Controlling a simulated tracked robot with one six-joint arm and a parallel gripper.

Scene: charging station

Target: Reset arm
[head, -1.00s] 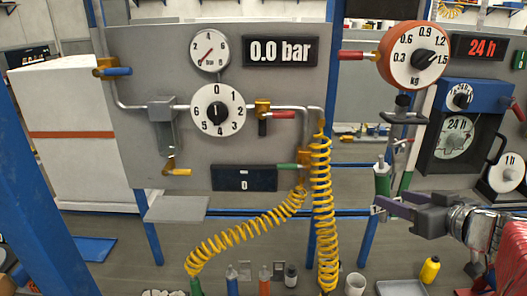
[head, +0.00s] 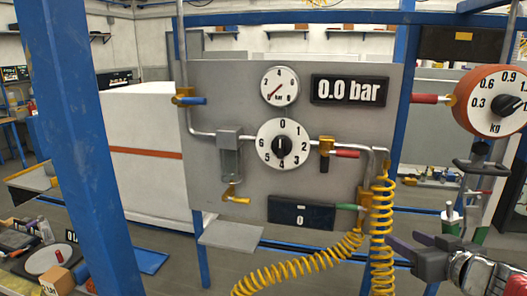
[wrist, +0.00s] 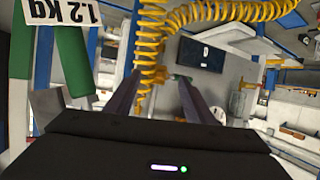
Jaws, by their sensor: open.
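My gripper (head: 404,243) is at the lower right of the head view, in front of the yellow coiled hose's right side. In the wrist view its two dark fingers (wrist: 160,82) stand apart with nothing held between them. The yellow coiled hose (wrist: 150,45) shows beyond the fingertips there; whether it touches them I cannot tell. Part of my arm is cut off at the head view's right edge.
The grey panel (head: 225,90) carries a gauge (head: 280,87), a "0.0 bar" display (head: 350,90) and a numbered dial (head: 283,144). A red round scale (head: 492,103) hangs at right. A blue post (head: 75,130) stands close at left. A low grey shelf (head: 230,236) juts below the panel.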

